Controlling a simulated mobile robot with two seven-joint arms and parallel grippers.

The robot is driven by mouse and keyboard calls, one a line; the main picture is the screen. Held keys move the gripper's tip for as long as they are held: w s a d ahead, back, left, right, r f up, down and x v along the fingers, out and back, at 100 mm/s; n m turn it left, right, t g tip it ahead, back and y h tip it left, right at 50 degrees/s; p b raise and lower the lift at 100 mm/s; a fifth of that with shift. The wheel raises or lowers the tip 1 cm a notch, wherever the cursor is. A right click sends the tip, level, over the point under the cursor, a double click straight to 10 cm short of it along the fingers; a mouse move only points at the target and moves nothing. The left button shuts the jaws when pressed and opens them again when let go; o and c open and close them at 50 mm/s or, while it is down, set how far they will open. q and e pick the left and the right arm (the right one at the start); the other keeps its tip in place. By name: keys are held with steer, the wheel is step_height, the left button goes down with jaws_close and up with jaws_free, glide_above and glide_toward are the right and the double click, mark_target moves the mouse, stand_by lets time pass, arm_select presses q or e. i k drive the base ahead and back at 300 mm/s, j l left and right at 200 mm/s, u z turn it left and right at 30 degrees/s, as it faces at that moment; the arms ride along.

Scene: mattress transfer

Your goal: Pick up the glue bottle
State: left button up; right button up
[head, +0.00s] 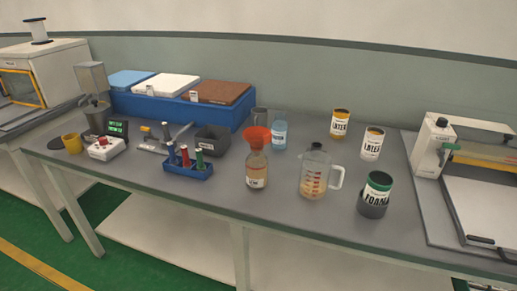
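A glass bottle (257,172) with amber liquid and a white label stands upright near the front middle of the grey table. That label is also unreadable. Neither of my grippers shows in the head view.
A measuring jug (313,179) with a handle stands right of the funnel bottle. A FOAM-labelled can (376,195) and two latex cans (340,123) (372,144) are further right. The table's (220,205) front strip is clear.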

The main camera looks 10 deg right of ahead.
mark_target(256, 163)
steer(key=i+j+z, duration=0.35)
steer(key=z, duration=0.15)
steer(key=i+j+z, duration=0.45)
steer(key=k+z, duration=0.2)
steer(key=i+j+u, duration=0.1)
steer(key=i+j, duration=0.1)
steer(key=i, duration=0.05)
